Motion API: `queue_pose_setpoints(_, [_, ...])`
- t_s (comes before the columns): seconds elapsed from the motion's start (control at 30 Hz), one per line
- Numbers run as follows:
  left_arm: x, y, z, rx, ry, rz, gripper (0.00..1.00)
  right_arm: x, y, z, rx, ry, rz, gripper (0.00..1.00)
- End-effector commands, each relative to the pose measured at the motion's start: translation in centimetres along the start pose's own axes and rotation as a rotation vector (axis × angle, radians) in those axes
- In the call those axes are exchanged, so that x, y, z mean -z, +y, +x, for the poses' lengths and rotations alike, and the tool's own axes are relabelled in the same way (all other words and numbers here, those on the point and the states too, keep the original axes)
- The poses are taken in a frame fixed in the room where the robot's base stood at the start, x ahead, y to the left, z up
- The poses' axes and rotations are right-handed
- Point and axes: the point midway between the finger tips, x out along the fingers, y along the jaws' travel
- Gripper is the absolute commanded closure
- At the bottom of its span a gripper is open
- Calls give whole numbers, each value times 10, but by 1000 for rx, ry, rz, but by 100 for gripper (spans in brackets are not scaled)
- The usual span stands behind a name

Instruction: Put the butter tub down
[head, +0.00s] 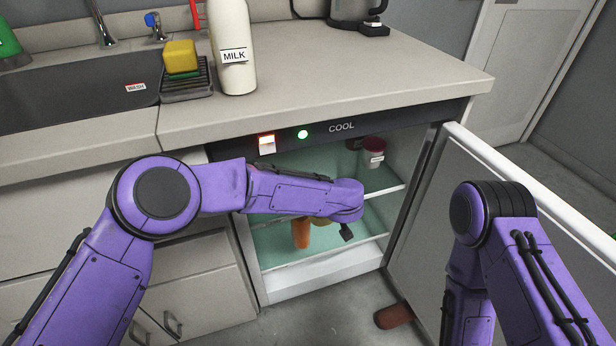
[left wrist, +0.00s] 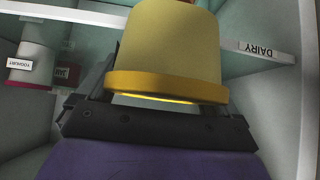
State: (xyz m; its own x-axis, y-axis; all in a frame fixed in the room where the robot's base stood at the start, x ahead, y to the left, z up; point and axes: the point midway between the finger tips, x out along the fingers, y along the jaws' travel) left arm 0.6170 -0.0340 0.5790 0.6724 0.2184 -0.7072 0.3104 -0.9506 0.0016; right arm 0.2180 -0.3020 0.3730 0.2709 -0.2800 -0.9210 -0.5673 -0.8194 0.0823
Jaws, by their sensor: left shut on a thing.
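The butter tub (left wrist: 168,45) is yellow with a wider rim and fills the upper middle of the left wrist view. My left gripper (left wrist: 165,90) is shut on it, with dark fingers at its sides. In the head view my left arm reaches into the open cooler (head: 340,265), and its wrist hides most of the tub and gripper. A shelf edge (left wrist: 272,52) labelled DAIRY shows upside down behind the tub in the left wrist view. Whether the tub touches a shelf cannot be told. My right gripper is out of view.
A red-lidded jar (head: 372,154) stands on the cooler's upper shelf. An orange item (head: 301,233) is lower inside. The cooler door (head: 425,220) is open at right, near my right arm. A milk bottle (head: 233,50) stands on the counter. A brown item (head: 393,315) lies on the floor.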

Motion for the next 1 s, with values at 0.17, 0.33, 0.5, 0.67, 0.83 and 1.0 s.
queue_pose_setpoints(0.17, [38, -3, 42, 4, 0, -8, 53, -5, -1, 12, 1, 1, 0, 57])
queue_pose_setpoints(0.33, [58, -2, 59, 2, 1, -2, 53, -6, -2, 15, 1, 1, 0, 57])
queue_pose_setpoints(0.5, [71, -1, 74, 1, 1, -3, 53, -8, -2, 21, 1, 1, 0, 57])
queue_pose_setpoints(0.67, [82, -1, 92, 0, 0, 2, 53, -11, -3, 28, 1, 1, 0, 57])
queue_pose_setpoints(0.83, [76, -1, 97, 0, 1, 2, 53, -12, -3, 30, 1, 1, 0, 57])
queue_pose_setpoints(1.0, [75, -1, 97, 0, 1, 2, 53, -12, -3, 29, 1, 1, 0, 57])
